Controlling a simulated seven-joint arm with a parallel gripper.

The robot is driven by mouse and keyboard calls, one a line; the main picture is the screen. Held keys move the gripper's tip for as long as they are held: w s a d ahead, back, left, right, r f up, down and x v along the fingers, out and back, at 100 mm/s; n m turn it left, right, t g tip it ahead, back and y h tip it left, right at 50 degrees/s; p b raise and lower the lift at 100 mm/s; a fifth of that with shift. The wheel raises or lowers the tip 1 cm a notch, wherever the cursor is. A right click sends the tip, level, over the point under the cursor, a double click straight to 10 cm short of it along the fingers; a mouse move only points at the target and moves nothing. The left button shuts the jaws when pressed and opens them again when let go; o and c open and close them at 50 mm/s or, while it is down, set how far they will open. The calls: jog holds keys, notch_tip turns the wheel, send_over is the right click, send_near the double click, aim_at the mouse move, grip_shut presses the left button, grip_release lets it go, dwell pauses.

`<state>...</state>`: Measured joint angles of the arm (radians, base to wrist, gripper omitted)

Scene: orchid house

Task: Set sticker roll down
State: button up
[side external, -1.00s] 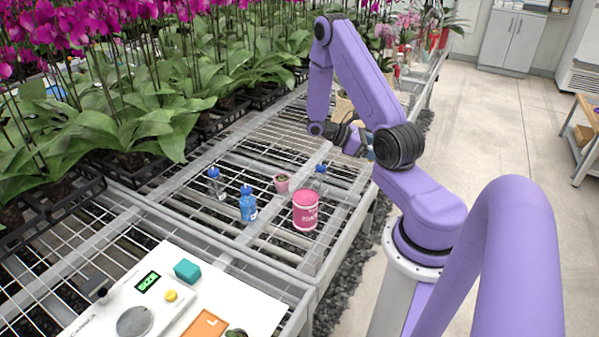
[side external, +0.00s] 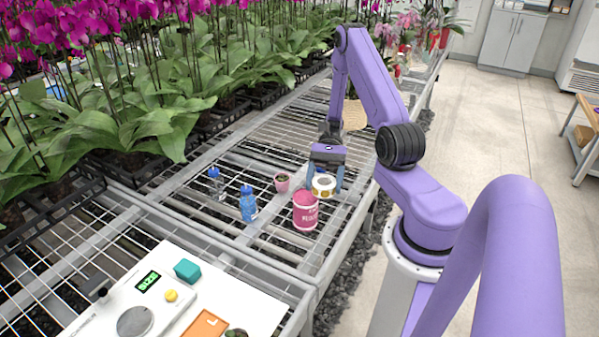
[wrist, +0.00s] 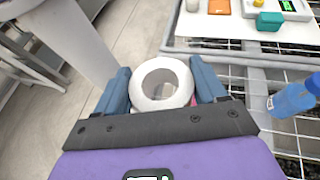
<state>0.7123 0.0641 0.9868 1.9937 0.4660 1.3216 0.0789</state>
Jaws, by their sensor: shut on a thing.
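The sticker roll (side external: 323,192) is a white ring with a yellowish core in the side view. My gripper (side external: 325,180) is shut on it, one blue finger on each side, above the wire bench and close behind the pink tub (side external: 305,213). In the wrist view the roll (wrist: 147,97) sits between the two blue fingers with its hole facing the camera. The roll hides most of what lies beneath it in that view.
Two blue-capped bottles, one blue (side external: 248,205) and one clear (side external: 215,185), and a small pink pot (side external: 282,182) stand left of the roll. A white scale panel (side external: 170,305) with a teal block (side external: 187,270) is at the front. Bare wire mesh (side external: 225,165) lies behind the bottles.

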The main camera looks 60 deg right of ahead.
jog(key=w+d+r+m+t+h, duration=0.1)
jog(key=w+d+m+t+h, duration=0.1)
jog(key=w+d+m+t, duration=0.4)
jog(key=w+d+r+m+t+h, duration=0.1)
jog(key=w+d+m+t+h, duration=0.1)
jog(key=w+m+t, duration=0.7)
jog(key=m+t+h, duration=0.2)
jog(key=m+h, duration=0.4)
jog(key=h, duration=0.3)
send_over(299, 171)
notch_tip(299, 171, down, 5)
jog(key=shift+t, duration=0.3)
jog(key=shift+f, duration=5.35)
jog(key=shift+f, duration=0.15)
jog(key=o, duration=1)
jog(key=shift+o, duration=0.2)
